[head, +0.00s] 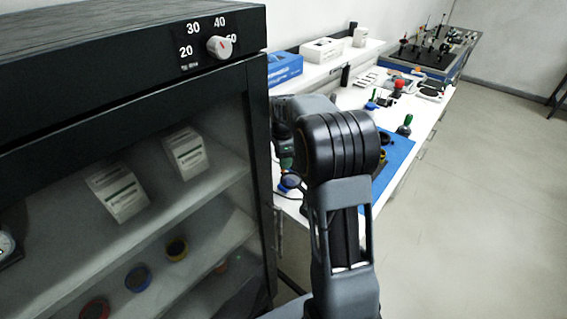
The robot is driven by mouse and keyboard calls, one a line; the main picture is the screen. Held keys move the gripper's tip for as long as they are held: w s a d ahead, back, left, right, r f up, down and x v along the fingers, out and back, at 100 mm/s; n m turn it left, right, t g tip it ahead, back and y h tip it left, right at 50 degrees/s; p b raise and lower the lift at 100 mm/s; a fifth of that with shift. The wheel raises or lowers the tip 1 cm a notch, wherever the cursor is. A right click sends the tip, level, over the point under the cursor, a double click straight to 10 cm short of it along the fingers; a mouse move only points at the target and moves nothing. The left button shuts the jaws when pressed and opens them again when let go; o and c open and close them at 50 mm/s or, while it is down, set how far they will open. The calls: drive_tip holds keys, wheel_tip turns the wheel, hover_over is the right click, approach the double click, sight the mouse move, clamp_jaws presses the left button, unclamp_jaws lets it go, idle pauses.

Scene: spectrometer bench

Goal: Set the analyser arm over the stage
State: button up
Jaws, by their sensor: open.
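I cannot make out the analyser arm or the stage for certain. A dark breadboard (416,58) with several small upright posts and mounts stands at the far end of the bench; its parts are too small to tell apart. My arm rises in front of the bench and bends to the left. My gripper (287,166) hangs at its end, beside the cabinet's right edge and over the near end of the bench, far from the breadboard. It is small and dark; its jaws are open, and I see nothing held in it.
A black glass-fronted cabinet (125,85) with a dial (219,47) fills the left side, close to my arm. The floor (490,210) at right is clear.

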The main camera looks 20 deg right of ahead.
drive_tip(key=shift+f, duration=1.45)
clamp_jaws()
drive_tip(key=shift+r, duration=0.1)
